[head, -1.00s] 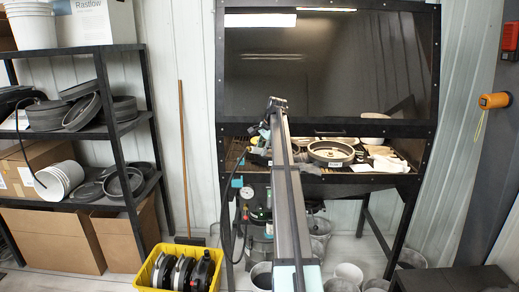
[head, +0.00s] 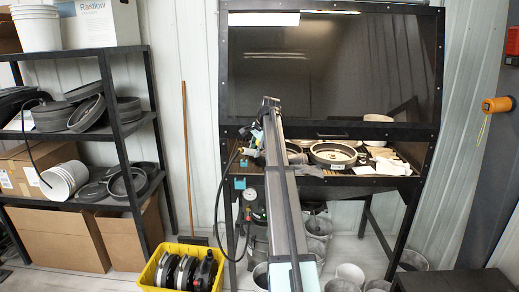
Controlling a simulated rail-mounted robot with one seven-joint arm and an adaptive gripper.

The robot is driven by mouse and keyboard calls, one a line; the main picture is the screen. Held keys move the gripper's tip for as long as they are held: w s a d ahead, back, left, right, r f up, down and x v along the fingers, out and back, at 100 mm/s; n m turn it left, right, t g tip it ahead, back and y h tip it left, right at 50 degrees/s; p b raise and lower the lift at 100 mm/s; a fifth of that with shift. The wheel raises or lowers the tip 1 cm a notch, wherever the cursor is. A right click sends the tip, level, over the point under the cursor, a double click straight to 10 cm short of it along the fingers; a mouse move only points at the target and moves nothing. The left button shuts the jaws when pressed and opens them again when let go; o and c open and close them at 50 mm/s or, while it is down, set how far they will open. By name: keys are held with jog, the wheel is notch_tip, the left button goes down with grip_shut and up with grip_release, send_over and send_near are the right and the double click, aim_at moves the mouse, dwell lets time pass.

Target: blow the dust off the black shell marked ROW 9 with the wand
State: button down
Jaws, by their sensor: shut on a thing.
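A round dark shell with a pale inside (head: 333,153) lies in the cabinet under the raised glass front, right of my arm. It bears a small white label on its front, too small to read. Another round part (head: 296,154) shows partly behind my arm. My gripper (head: 255,148) is at the cabinet's front left, small and partly hidden by my arm. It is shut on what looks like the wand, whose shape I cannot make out. A black hose (head: 217,205) loops down from there. The gripper is left of the labelled shell and apart from it.
The cabinet (head: 330,131) has a low front opening; white cloths (head: 392,167) and a bowl lie inside. A yellow crate (head: 150,276) of black round parts stands on the floor. Buckets (head: 350,272) stand below. A shelf rack (head: 75,133) with dark shells is at left.

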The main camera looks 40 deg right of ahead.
aim_at(242, 149)
jog(key=a+r+p, duration=0.1)
jog(key=a, duration=0.1)
jog(key=s+a+r+p, duration=0.1)
jog(key=a, duration=0.2)
jog(key=a+r+p, duration=0.1)
jog(key=a, duration=0.2)
jog(key=shift+s+r, duration=0.25)
jog(key=shift+r, duration=0.15)
jog(key=shift+f, duration=0.1)
